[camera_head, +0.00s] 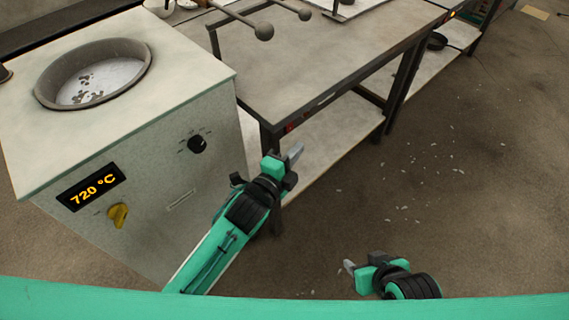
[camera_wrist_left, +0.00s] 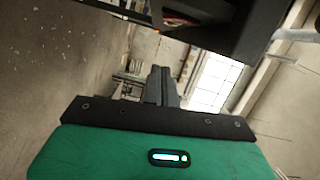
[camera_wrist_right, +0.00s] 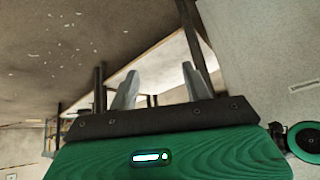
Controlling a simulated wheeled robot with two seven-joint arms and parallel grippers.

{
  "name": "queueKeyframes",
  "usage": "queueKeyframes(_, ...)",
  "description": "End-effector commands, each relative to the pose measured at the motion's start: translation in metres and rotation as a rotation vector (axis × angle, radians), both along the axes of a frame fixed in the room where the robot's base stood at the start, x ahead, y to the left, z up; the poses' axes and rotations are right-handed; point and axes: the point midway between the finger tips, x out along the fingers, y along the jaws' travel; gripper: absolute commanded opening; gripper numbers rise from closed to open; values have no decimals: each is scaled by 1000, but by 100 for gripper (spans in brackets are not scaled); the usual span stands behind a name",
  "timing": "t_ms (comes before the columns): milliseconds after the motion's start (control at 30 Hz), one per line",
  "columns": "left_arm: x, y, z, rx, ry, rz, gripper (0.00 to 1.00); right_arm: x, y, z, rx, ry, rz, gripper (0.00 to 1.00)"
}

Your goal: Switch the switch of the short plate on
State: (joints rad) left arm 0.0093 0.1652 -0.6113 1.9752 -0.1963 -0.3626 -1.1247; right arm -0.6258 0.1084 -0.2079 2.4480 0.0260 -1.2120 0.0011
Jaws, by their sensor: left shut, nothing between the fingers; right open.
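A small red switch (camera_head: 290,128) is on the dark front edge of the grey-topped table (camera_head: 310,60), near its front left corner. Whether it is on or off is too small to tell. My left gripper (camera_head: 294,153) is shut and empty, a little in front of and below that corner, apart from the switch. Its closed fingers (camera_wrist_left: 161,80) show in the left wrist view, under a dark table part (camera_wrist_left: 235,25). My right gripper (camera_head: 349,267) is open and empty, low over the floor; its spread fingers (camera_wrist_right: 160,88) show in the right wrist view. No thing marked as a short plate can be told apart.
A furnace (camera_head: 215,110) with a round basin (camera_head: 95,75), a 720 °C display (camera_head: 91,187), a black knob (camera_head: 197,144) and a yellow knob (camera_head: 118,215) stands at left. Dark rods with round ends (camera_head: 264,31) lie over the table.

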Motion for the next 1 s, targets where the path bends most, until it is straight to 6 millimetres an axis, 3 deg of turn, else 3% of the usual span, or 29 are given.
queueKeyframes(133, 26, -15, -1, -1, -2, 0, 0, 4, 7, -3, 19, -40, 9, 49)
queueKeyframes(333, 45, 7, -5, 4, -1, 1, 0, 8, 13, -4, 39, -79, 16, 49)
queueKeyframes(900, 52, 15, -6, 8, -6, 1, 0, 10, 16, -3, 47, -93, 19, 49)
queueKeyframes(1000, 55, 19, -6, 39, -35, 2, 0, 7, 9, 0, 29, -61, 11, 49)
